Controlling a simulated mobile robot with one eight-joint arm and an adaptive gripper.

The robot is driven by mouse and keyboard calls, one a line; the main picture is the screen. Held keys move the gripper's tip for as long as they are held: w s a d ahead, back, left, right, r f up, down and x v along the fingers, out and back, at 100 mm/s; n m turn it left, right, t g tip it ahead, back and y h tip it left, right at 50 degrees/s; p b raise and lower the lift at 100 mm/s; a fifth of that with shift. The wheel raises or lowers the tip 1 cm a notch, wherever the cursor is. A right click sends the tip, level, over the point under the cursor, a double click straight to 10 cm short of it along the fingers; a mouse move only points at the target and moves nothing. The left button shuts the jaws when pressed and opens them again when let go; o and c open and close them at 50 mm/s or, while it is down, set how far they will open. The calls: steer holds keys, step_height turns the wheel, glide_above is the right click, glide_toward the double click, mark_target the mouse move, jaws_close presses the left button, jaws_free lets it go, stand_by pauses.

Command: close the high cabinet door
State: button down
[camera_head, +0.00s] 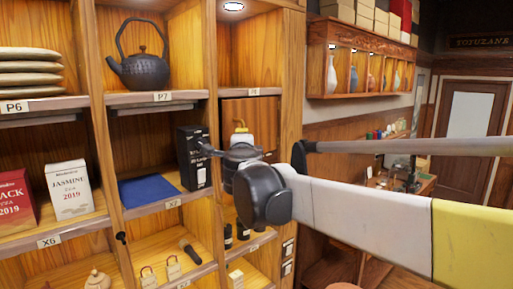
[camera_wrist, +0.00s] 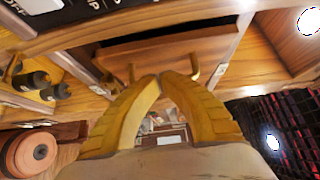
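The high cabinet door is a brown wooden panel (camera_head: 264,117) in the upper right compartment of the shelf unit, just below a label. In the wrist view the door (camera_wrist: 165,55) has a dark gap along its upper edge, so it looks ajar. Brass handle parts (camera_wrist: 131,73) show on either side of my fingertips. My gripper (camera_head: 240,128) is yellow and in front of the door. In the wrist view my gripper's fingertips (camera_wrist: 161,78) come together close to the door. Any handle bar between them is hidden, so I cannot tell whether they hold it.
A black box (camera_head: 193,157) stands left of my gripper, and a dark teapot (camera_head: 141,70) is on the upper shelf. Dark bottles (camera_wrist: 35,82) with yellow parts are at the left in the wrist view. A wall shelf with vases (camera_head: 370,68) is at the right.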

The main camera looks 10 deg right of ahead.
steer(key=shift+w+a, duration=0.75)
steer(key=shift+a, duration=0.15)
steer(key=shift+d, duration=0.15)
